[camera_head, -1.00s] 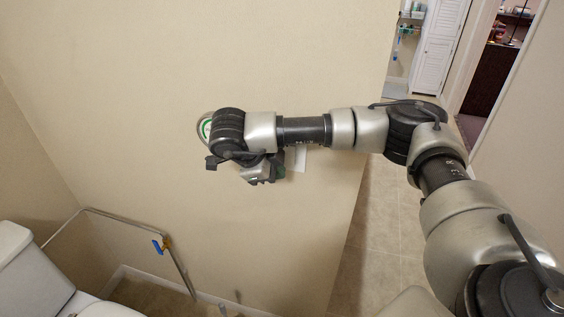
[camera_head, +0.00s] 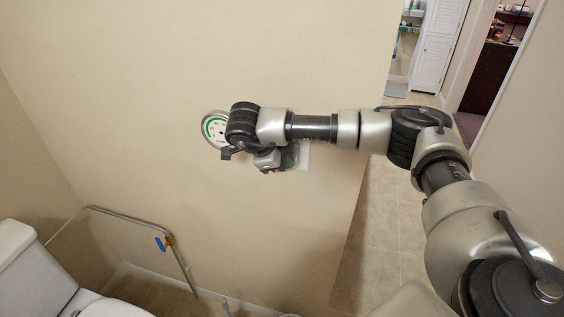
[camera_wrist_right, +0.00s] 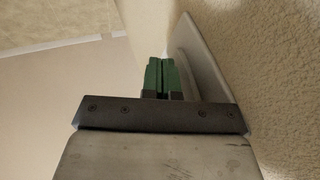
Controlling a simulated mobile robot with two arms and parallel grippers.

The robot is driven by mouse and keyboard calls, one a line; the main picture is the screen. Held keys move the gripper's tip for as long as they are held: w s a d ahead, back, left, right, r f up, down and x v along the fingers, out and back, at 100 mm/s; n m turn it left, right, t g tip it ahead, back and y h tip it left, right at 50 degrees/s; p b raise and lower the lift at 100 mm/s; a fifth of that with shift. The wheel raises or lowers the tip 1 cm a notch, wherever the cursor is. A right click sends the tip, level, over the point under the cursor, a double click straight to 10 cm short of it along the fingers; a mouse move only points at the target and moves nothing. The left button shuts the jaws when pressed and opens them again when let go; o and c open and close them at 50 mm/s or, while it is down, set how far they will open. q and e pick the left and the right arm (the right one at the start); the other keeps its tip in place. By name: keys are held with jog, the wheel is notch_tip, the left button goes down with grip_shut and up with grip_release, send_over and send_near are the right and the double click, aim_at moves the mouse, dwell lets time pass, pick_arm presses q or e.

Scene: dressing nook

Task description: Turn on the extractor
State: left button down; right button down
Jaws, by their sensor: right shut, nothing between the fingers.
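A white plate (camera_head: 303,155), which looks like a wall switch, is fixed to the beige wall, partly hidden behind my right gripper. In the right wrist view the plate (camera_wrist_right: 207,62) stands on the wall just right of the green fingertips. My right gripper (camera_head: 290,158) is shut and empty, with its fingertips (camera_wrist_right: 162,72) close together at the plate. I cannot tell whether they touch it. The switch's moving part and its position are hidden. My left gripper is not in view. No extractor fan shows.
A round white and green gauge (camera_head: 213,129) hangs on the wall, partly behind my right wrist. A metal rail (camera_head: 130,216) with a blue tag and a white toilet (camera_head: 35,280) are at the lower left. The wall ends at the right, beside a tiled passage (camera_head: 385,225).

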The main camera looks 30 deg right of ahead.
jog(key=shift+r+p, duration=0.45)
jog(key=shift+r, duration=0.35)
jog(key=shift+d+f, duration=0.1)
